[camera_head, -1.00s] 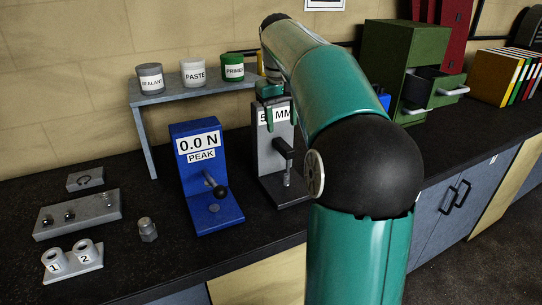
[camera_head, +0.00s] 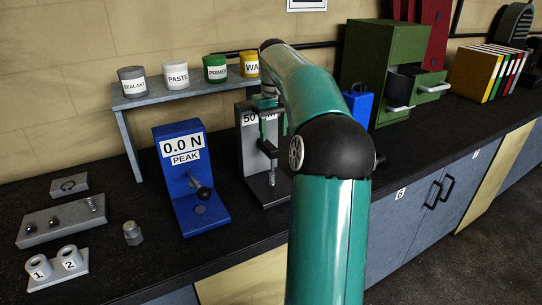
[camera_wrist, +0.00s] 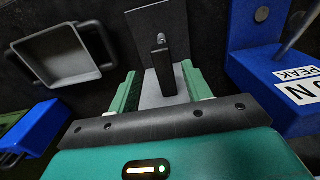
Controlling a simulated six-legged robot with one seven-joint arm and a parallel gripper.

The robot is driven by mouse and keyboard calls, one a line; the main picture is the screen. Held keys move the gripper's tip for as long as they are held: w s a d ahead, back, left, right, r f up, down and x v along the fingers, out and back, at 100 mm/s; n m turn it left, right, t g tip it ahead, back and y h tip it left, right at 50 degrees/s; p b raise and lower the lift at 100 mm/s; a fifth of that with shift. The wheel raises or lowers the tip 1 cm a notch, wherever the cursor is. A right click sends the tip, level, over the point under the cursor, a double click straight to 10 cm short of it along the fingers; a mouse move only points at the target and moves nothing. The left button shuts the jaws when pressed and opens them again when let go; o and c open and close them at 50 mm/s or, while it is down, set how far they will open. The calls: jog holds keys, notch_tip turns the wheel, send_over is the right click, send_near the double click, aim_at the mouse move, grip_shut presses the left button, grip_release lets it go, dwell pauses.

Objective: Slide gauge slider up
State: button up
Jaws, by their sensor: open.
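The gauge (camera_head: 250,160) is a dark grey upright stand on a flat base, with a partly covered white label reading 50 and MM. Its black slider (camera_head: 268,149) sticks out from the front, partway up the upright. My gripper (camera_head: 269,118) is in front of the label, just above the slider, with its green fingers pointing down. In the wrist view, my open gripper (camera_wrist: 161,90) has a finger on each side of the gauge. The black slider (camera_wrist: 161,52) shows beyond the fingertips, between their lines. Nothing is held.
A blue force gauge (camera_head: 185,165) reading 0.0 N stands close left. A shelf (camera_head: 150,98) with several labelled pots is behind. A blue box (camera_head: 357,106) and a green drawer cabinet (camera_head: 376,55) with an open drawer stand right. The front counter edge is near.

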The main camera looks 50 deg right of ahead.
aim_at(272, 148)
notch_tip(272, 148, down, 9)
jog(key=shift+w+a, duration=0.1)
dwell(0.3)
